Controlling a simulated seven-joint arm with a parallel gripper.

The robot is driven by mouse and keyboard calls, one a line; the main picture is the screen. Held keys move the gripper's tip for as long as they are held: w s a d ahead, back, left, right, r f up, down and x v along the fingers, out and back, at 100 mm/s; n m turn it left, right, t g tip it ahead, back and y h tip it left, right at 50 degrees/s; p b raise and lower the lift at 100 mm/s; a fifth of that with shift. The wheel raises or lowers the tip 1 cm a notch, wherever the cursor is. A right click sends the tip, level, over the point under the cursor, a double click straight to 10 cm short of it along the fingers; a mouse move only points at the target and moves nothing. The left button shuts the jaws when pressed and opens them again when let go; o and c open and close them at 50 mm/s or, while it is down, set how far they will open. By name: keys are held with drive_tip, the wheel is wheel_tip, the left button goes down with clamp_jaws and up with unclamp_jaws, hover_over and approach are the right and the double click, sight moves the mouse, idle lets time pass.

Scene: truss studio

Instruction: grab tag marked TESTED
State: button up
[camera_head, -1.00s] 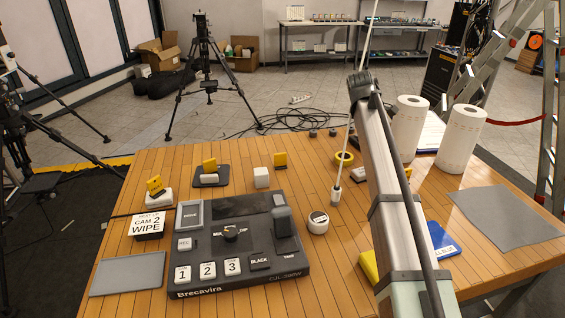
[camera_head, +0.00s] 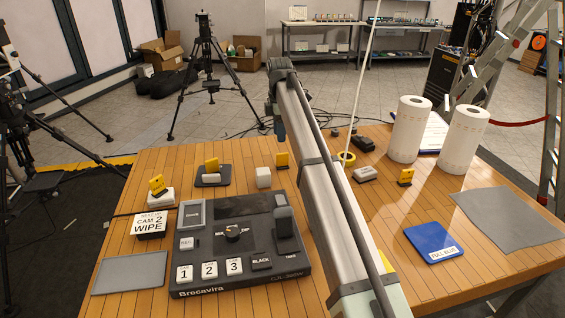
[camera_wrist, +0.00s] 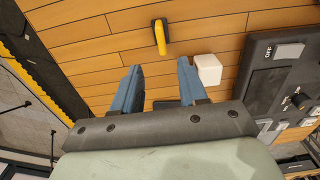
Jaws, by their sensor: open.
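Several small yellow tags stand on the wooden table: one (camera_head: 158,184) at the left on a white block, one (camera_head: 212,165) behind a white piece on a dark pad, one (camera_head: 282,160) behind a white cube (camera_head: 263,178), and one (camera_head: 405,176) at the right. No writing on them is legible, so I cannot tell which reads TESTED. In the wrist view my gripper (camera_wrist: 160,68) is open and empty. A yellow tag (camera_wrist: 160,37) on a dark base lies just beyond and between the fingertips, apart from them. The white cube (camera_wrist: 208,69) is beside the right finger.
The black switcher console (camera_head: 240,240) fills the table's front middle. A CAM 2 WIPE sign (camera_head: 149,224) is at its left. A blue flat case (camera_head: 431,242), grey cloth (camera_head: 508,215) and two paper rolls (camera_head: 409,130) are at the right. My arm hides part of the middle.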

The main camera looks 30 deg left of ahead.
sight(282, 155)
wheel_tip(282, 155, down, 4)
drive_tip(key=shift+f, duration=0.25)
drive_tip(key=f, duration=0.2)
drive_tip(key=d+f, duration=0.1)
drive_tip(key=f, duration=0.1)
drive_tip(key=shift+w, duration=0.2)
drive_tip(key=shift+a+f, duration=0.1)
drive_tip(key=shift+f, duration=0.5)
drive_tip(key=shift+c, duration=0.4)
clamp_jaws()
